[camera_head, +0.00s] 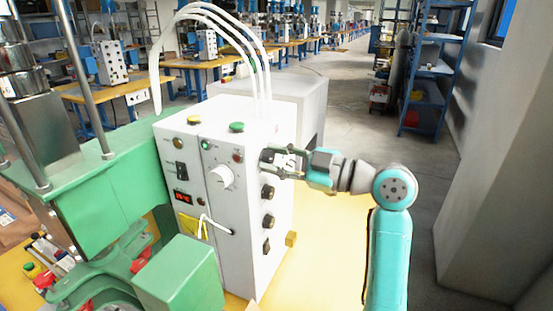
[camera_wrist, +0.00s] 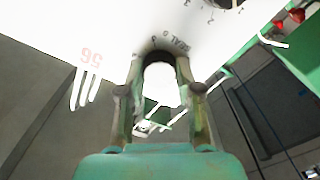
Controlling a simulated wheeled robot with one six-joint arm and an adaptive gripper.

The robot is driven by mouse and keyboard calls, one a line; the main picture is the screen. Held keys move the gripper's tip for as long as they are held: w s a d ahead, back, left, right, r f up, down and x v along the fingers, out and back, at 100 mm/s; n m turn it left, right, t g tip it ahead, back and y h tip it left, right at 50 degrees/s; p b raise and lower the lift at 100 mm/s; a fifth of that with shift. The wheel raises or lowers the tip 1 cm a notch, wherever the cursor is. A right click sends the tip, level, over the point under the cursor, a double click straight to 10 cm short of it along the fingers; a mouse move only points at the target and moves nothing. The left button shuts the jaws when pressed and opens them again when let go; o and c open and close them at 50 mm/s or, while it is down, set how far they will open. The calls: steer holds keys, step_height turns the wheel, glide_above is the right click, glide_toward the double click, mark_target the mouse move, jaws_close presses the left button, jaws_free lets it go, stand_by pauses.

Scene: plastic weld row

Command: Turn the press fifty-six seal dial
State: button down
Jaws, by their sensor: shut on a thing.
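The white control box (camera_head: 240,225) of the press stands on the table, with red digits that read as an upside-down 56 (camera_wrist: 90,57) in the wrist view. My gripper (camera_head: 272,160) is at the upper right of the box's front in the head view. In the wrist view my gripper (camera_wrist: 159,74) has its two fingers around a black dial (camera_wrist: 158,56), shut on its sides. Small upside-down lettering that looks like SEAL curves beside the dial.
Below my gripper are two more black knobs (camera_head: 268,191) and a black switch (camera_head: 266,246). A large white knob (camera_head: 222,176) sits to its left. White hoses (camera_head: 262,75) arch above the box. The green press (camera_head: 110,180) stands at left.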

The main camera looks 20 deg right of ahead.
steer(key=shift+n, duration=1.1)
steer(key=c, duration=0.8)
jaws_free()
steer(key=v, duration=1.2)
